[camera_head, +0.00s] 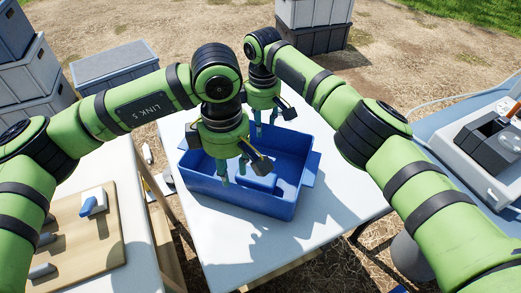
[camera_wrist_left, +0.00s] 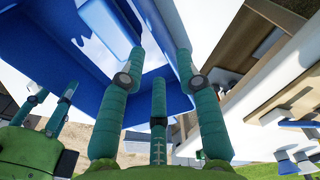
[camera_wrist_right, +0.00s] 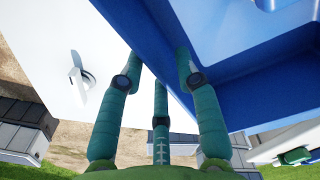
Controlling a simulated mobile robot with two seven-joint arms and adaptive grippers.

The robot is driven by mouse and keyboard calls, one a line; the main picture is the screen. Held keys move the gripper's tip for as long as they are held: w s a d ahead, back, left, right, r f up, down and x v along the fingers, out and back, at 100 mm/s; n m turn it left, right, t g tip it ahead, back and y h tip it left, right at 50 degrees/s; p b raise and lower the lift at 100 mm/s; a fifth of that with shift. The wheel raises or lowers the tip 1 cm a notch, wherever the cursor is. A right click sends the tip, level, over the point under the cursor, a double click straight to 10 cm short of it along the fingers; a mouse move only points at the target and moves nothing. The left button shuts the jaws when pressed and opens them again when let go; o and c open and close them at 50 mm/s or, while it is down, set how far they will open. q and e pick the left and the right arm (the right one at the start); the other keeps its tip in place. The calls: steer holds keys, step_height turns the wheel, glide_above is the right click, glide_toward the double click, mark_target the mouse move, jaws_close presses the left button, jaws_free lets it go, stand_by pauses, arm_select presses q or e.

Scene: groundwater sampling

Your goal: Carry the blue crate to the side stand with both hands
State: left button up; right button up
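The blue crate (camera_head: 240,200) stands upright on the white table (camera_head: 250,245), open at the top. My left gripper (camera_head: 236,174) is over the left part of the crate in the head view. In the left wrist view its fingers (camera_wrist_left: 160,58) are spread apart, with the crate wall (camera_wrist_left: 75,50) close by. My right gripper (camera_head: 268,127) is at the crate's far side. In the right wrist view its fingers (camera_wrist_right: 160,58) are spread, with the crate's edge (camera_wrist_right: 230,95) running between them. I cannot tell whether either gripper touches the crate. Which surface is the side stand is unclear.
A table with a wooden board (camera_head: 75,250) and a blue-and-white tool (camera_head: 93,203) stands at the left. Grey bins (camera_head: 115,66) are stacked behind. A light device with a dark box (camera_head: 490,145) stands at the right.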

step_height(320, 180, up, 9)
steer(key=shift+f, duration=0.2)
steer(key=shift+r, duration=0.1)
stand_by(0.4)
